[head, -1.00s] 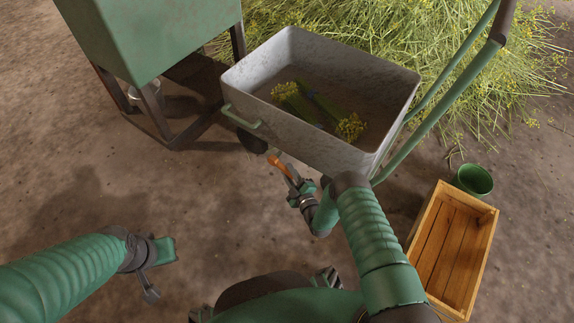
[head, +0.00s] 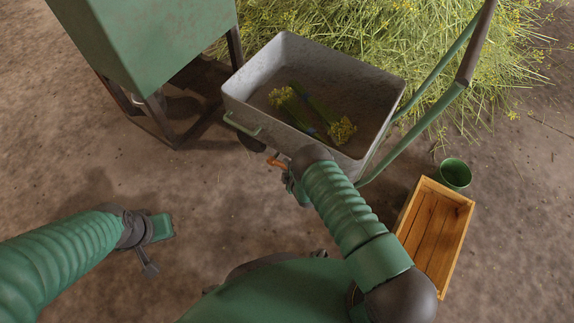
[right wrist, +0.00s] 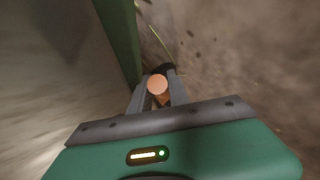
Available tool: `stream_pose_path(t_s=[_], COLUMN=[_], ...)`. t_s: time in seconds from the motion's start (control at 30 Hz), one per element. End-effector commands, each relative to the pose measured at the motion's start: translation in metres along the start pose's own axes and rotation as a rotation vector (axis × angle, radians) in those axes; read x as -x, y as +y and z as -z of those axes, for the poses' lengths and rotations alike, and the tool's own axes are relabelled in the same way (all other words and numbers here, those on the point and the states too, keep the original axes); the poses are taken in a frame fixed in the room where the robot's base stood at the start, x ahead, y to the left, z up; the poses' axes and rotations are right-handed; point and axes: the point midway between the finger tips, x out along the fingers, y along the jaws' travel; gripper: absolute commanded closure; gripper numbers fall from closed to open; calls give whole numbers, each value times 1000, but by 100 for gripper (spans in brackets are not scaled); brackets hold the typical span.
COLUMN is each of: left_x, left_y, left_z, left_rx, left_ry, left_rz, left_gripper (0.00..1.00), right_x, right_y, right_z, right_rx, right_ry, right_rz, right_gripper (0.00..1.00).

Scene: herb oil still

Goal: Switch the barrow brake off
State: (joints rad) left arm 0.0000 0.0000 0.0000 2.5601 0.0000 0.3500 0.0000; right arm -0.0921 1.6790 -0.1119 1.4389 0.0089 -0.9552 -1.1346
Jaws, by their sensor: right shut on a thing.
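The barrow (head: 345,85) is a grey metal tub with green handle bars, standing at the upper middle of the head view. Its brake lever has an orange grip (head: 275,162) sticking out below the tub's near side. My right gripper (head: 284,171) is at this lever, partly hidden by my own arm. In the right wrist view the round orange end of the lever (right wrist: 157,85) sits between the two fingers, which are shut on it. My left gripper (head: 155,245) is over bare ground at the lower left, away from the barrow; its finger opening is unclear.
Bundles of yellow-flowered herb (head: 310,112) lie in the tub. A green still body (head: 150,50) on a dark frame stands to the left. A wooden crate (head: 405,222) and a green bucket (head: 454,174) are at the right. Cut herbs (head: 420,40) cover the ground behind.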

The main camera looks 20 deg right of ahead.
Motion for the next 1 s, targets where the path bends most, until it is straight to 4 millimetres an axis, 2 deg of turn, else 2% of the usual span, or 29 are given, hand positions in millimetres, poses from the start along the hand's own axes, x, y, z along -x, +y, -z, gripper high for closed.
stream_pose_path(t_s=[0.5, 0.53, 0.57, 0.87, 1.0], left_x=[2, 2, 2, 4, 20], left_y=[0, 0, 0, 0, 0], left_z=[1, 1, 1, 1, 5], left_rx=[0, 0, 0, 0, 0], left_ry=[0, 0, 0, 0, 0], left_rz=[0, 0, 0, 0, 0], left_gripper=[100, 100, 100, 100, 100], right_x=[1, 1, 1, 2, 22], right_y=[-3, -3, -3, 1, 5], right_z=[4, 4, 4, 3, 4], right_rx=[14, 13, 13, 11, 12], right_ry=[-7, -7, -7, -9, -9], right_rz=[23, 22, 22, 17, 18], right_gripper=[100, 74, 70, 70, 70])
